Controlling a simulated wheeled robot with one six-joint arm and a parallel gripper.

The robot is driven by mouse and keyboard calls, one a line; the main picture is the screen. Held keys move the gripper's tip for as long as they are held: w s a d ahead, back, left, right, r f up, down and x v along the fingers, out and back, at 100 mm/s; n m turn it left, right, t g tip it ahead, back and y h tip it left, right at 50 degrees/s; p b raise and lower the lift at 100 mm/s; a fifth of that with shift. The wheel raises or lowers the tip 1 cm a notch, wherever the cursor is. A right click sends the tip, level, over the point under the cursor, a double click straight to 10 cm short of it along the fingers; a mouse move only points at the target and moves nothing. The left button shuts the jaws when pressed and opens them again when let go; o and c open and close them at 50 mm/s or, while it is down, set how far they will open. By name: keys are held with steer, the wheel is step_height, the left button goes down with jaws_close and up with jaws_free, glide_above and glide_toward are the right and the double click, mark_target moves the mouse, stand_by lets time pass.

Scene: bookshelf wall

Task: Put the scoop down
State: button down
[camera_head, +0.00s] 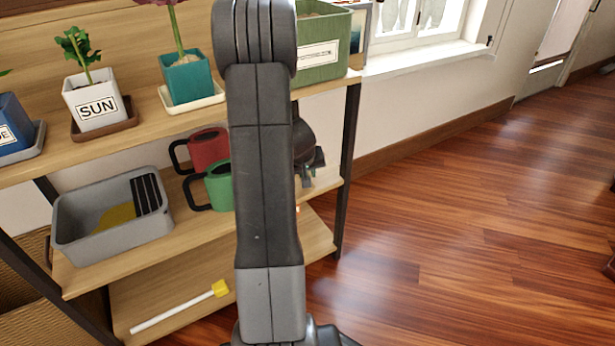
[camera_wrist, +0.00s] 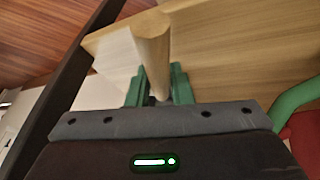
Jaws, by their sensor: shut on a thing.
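The scoop's pale wooden handle (camera_wrist: 152,45) stands between the two green fingers of my gripper (camera_wrist: 158,88) in the wrist view, which are shut on it. The rest of the scoop is hidden in that view. In the head view my gripper (camera_head: 313,168) shows just right of my dark arm, over the right end of the middle shelf (camera_head: 325,187). The scoop is mostly hidden behind my arm there, and I cannot tell whether it touches the shelf.
Left of my gripper stand a green mug (camera_head: 218,187), a red mug (camera_head: 205,150) and a grey bin (camera_head: 115,240). A dark shelf post (camera_head: 347,170) rises at the right. Potted plants and a green box (camera_head: 322,65) stand above. A yellow-headed stick (camera_head: 185,305) lies below.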

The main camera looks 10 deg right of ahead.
steer(key=shift+f, duration=0.15)
steer(key=c, duration=1.3)
jaws_free()
steer(key=shift+s+r+p, duration=0.1)
steer(key=shift+r+p, duration=0.25)
steer(key=shift+r, duration=0.2)
steer(key=p+v, duration=0.4)
steer(key=v, duration=0.7)
steer(key=shift+s, duration=0.15)
steer(key=shift+a, duration=0.1)
